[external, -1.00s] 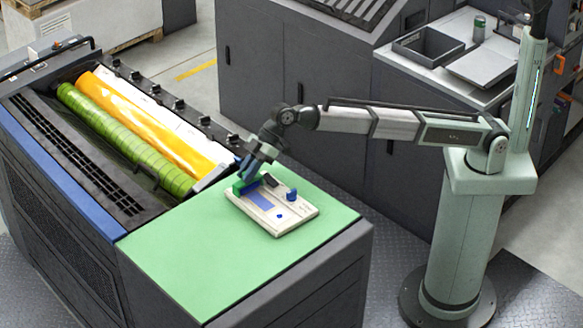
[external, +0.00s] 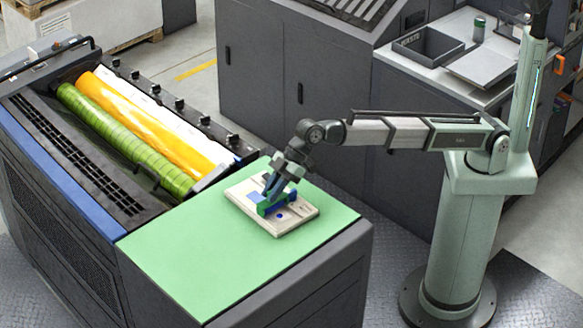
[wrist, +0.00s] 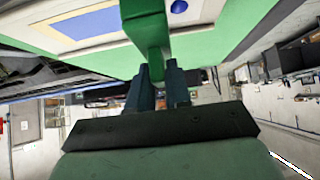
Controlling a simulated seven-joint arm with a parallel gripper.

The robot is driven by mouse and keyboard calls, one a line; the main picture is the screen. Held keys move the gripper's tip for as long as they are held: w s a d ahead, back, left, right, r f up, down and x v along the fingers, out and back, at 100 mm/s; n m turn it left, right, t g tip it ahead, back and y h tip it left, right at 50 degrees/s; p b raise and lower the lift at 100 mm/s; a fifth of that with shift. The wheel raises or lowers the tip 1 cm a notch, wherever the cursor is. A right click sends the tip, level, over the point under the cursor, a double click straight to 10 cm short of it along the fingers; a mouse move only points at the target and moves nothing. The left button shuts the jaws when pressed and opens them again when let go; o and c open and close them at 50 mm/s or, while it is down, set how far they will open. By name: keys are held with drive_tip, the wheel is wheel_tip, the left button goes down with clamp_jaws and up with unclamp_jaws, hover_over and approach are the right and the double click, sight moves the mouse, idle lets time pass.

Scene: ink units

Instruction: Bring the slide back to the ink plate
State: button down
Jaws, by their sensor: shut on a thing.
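The ink plate (external: 298,222) is a flat cream board with blue areas, lying on the green top of the machine. The slide (external: 264,210) is a small green block over the middle of the plate. My gripper (external: 270,196) comes down on it from above and is shut on it. In the wrist view the slide (wrist: 146,28) stands out as a green bar between the two dark fingers of my gripper (wrist: 157,72). A blue rectangle (wrist: 92,22) and a blue dot (wrist: 178,7) show on the plate either side of it. I cannot tell whether the slide touches the plate.
The green top (external: 190,260) is clear in front and to the left of the plate. Green and orange rollers (external: 125,135) lie in the open machine at the left. A grey bin (external: 430,45) and other equipment stand on a bench at the back right.

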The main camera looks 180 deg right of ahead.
drive_tip(key=w+a, duration=0.4)
drive_tip(key=w, duration=0.1)
drive_tip(key=shift+a, duration=0.2)
drive_tip(key=c, duration=1.2)
unclamp_jaws()
drive_tip(key=shift+w, duration=0.1)
drive_tip(key=shift+o, duration=0.3)
drive_tip(key=shift+s+a+r, duration=0.2)
drive_tip(key=shift+s+r, duration=0.05)
drive_tip(key=shift+s, duration=0.05)
drive_tip(key=v, duration=1.3)
drive_tip(key=shift+w, duration=0.1)
